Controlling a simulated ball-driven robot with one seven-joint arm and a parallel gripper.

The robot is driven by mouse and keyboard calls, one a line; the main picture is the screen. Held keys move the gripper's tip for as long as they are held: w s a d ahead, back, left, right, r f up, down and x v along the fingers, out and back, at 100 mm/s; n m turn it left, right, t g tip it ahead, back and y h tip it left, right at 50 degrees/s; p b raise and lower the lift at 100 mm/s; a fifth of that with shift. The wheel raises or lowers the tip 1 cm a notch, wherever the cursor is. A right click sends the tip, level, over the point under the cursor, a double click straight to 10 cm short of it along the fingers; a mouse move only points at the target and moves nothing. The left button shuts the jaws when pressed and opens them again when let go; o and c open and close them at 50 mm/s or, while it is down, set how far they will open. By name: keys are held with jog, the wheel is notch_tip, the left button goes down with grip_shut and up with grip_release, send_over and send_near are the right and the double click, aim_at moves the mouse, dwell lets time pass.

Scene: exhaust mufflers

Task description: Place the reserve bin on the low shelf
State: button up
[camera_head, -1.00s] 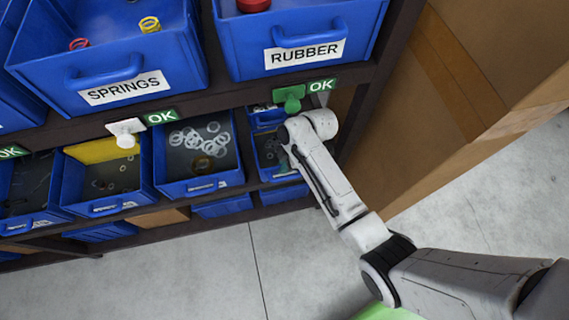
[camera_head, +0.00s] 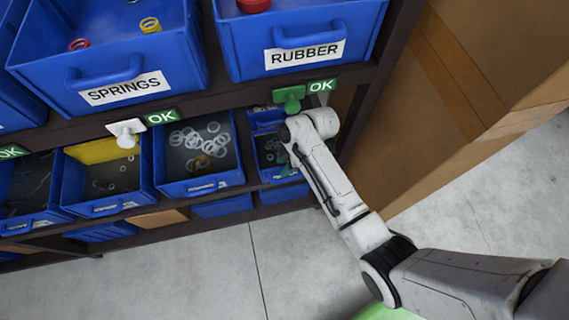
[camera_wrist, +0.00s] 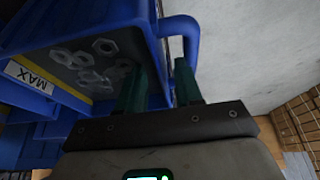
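A blue bin (camera_wrist: 148,24) fills the left of the wrist view, with several grey hex nuts (camera_wrist: 104,46) inside and a MAX strip on its inner wall. A blue handle loop (camera_wrist: 184,24) stands out from its front wall. My gripper (camera_wrist: 161,72) has its dark green fingers apart, one on the bin's inner side and one by the handle, with blue bin material between them. Whether they press on it cannot be told. In the head view a blue bin (camera_head: 260,157) on the low shelf (camera_head: 160,231) is partly hidden by my arm. No reserve label is readable.
Springs (camera_head: 125,63) and Rubber (camera_head: 303,45) bins stand on the shelf above, with OK tags below. Ring-filled (camera_head: 160,178) and other blue bins sit left on the lower shelf. Large cardboard boxes (camera_head: 470,80) stand right. The concrete floor (camera_head: 200,275) in front is clear.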

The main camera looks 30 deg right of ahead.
jog(key=v, duration=0.6)
jog(key=shift+d+r, duration=0.15)
jog(key=shift+r, duration=0.25)
jog(key=s+d+r+m+h, duration=0.2)
jog(key=s+m, duration=0.5)
jog(key=s, duration=0.4)
jog(key=s+d+r+m+h, duration=0.2)
jog(key=s+m, duration=0.5)
jog(key=s, duration=0.4)
jog(key=shift+d+r+m+g+h, duration=0.3)
jog(key=shift+d+r+m, duration=0.1)
jog(key=shift+d+r, duration=0.25)
jog(key=shift+s+a, duration=0.1)
